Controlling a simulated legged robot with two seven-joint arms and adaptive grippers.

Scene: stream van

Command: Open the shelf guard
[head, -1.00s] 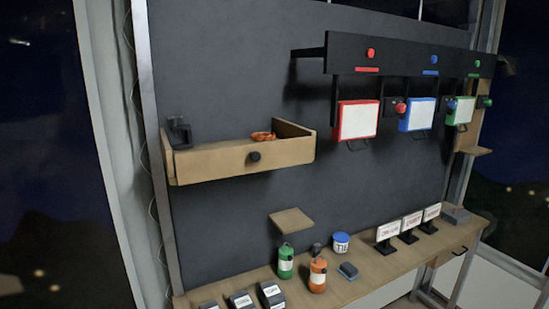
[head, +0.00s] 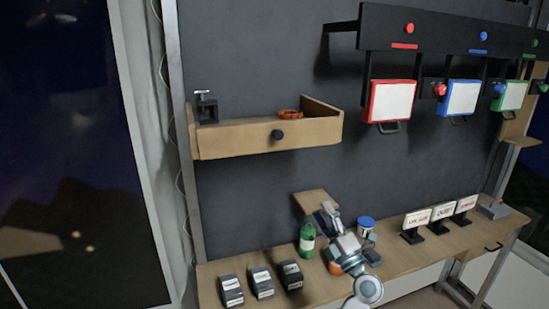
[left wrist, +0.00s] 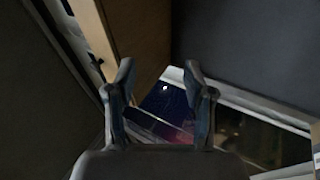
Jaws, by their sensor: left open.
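The shelf guard (head: 235,143) is the light wooden front board of the wall shelf, with a round black knob (head: 277,134). It stands upright along the shelf's front. A black clamp (head: 207,108) and an orange ring-like item (head: 289,114) sit behind it, the item partly hidden. My left gripper (head: 327,214) is below and right of the guard, over the bench and apart from the knob. In the left wrist view its two fingers (left wrist: 160,82) are spread with nothing between them. My right gripper is not seen.
The bench (head: 325,290) holds a green bottle (head: 307,243), an orange bottle mostly hidden by my arm, a blue-lidded tub (head: 366,226), several dark boxes and signs. A small wooden ledge (head: 312,199) juts out near my gripper. Coloured panels (head: 391,102) hang at upper right.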

